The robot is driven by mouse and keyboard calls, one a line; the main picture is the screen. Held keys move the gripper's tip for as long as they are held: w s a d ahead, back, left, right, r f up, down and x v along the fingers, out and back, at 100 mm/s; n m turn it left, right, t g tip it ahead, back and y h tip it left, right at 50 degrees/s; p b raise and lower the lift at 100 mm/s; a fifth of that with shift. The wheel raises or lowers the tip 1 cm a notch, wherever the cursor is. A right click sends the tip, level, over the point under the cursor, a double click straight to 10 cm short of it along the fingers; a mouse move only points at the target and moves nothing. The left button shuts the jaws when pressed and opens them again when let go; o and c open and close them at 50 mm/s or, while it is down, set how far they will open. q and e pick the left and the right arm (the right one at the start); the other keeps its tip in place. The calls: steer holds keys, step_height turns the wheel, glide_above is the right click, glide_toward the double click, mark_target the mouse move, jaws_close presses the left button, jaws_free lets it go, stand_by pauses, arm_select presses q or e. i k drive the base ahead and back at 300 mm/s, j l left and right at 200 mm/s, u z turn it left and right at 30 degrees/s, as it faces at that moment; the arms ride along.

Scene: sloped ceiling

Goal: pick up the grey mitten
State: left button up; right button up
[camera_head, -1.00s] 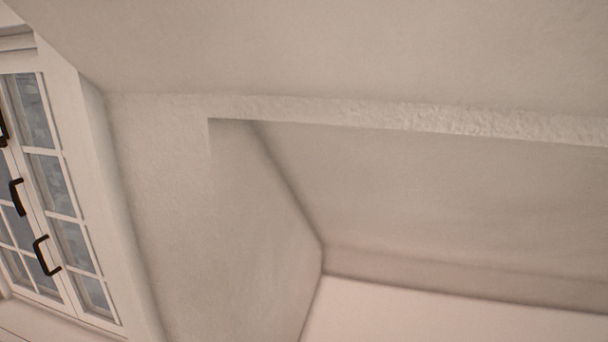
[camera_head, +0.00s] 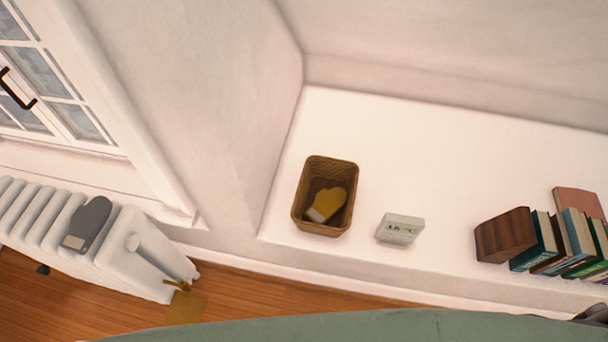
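The grey mitten (camera_head: 89,221) lies on top of the white radiator (camera_head: 120,250) at the left, below the window. Its cuff end hangs toward the radiator's front side. A second mitten, yellow (camera_head: 327,202), lies inside a brown wicker basket (camera_head: 312,225) on the white ledge. Neither of my grippers can be made out in this view. A dark shape at the bottom right corner is too cut off to tell.
The white ledge (camera_head: 400,150) also holds a small digital thermometer (camera_head: 400,229), a wooden block (camera_head: 505,236) and a row of books (camera_head: 565,245). A green surface (camera_head: 330,330) runs along the bottom edge. Wooden floor (camera_head: 240,295) shows between it and the ledge.

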mark_target(87, 222)
steer(key=u, duration=1.7)
